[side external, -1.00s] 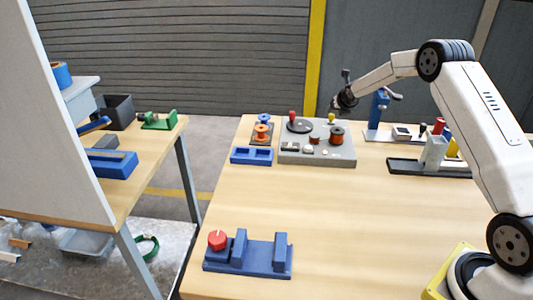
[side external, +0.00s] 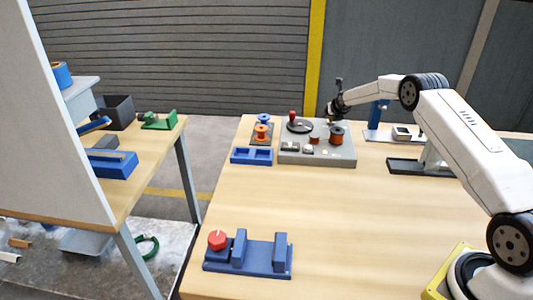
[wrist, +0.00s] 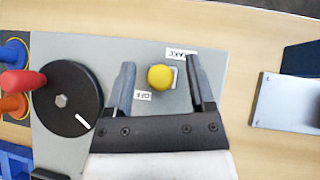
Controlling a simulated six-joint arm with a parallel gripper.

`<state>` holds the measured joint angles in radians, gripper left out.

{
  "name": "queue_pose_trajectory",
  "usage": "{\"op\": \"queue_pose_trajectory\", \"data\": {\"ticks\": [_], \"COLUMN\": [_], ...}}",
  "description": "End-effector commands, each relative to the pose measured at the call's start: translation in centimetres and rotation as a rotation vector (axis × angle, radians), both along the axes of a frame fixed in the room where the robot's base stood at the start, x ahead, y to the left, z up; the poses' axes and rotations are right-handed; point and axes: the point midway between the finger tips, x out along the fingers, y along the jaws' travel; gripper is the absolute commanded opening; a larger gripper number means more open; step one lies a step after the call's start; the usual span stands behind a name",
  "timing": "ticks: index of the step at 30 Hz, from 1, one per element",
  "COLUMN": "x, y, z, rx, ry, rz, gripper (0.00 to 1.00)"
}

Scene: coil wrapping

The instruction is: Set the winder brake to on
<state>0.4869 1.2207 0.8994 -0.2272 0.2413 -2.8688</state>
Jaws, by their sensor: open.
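The winder (side external: 345,158) is a grey plate with a black disc and red crank knob at the back of the table. In the wrist view its brake lever shows as a round yellow knob (wrist: 160,77), with a "BRAKE" label above and an "OFF" label (wrist: 143,96) at lower left. A pale slot edge shows right of the knob. My gripper (wrist: 161,66) is open, with one finger on each side of the knob and a gap to both. In the side view my gripper (side external: 332,113) is at the winder's back edge and largely hides the knob.
The black disc (wrist: 68,98) with its red crank knob (wrist: 22,81) stands left of my gripper. A copper coil spool (side external: 337,135) stands on the winder's right. A blue tray (side external: 251,162) and orange spool (side external: 262,133) are to the left. The table's middle is clear.

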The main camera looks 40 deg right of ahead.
Motion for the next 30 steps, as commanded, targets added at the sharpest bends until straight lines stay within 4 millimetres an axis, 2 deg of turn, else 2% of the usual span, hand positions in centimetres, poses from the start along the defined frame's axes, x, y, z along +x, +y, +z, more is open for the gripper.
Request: {"op": "queue_pose_trajectory", "data": {"ticks": [13,18,20,30], "x": [0.18,0.17,0.18,0.17], "y": [-0.13,-0.12,-0.13,-0.12], "z": [-0.26,-0.27,-0.26,-0.25], "rx": [0.000,0.001,0.001,0.001], "ry": [0.000,0.000,0.000,0.000], "rz": [0.000,-0.001,-0.001,-0.001], "gripper": [0.70,0.16,0.00,0.00]}}
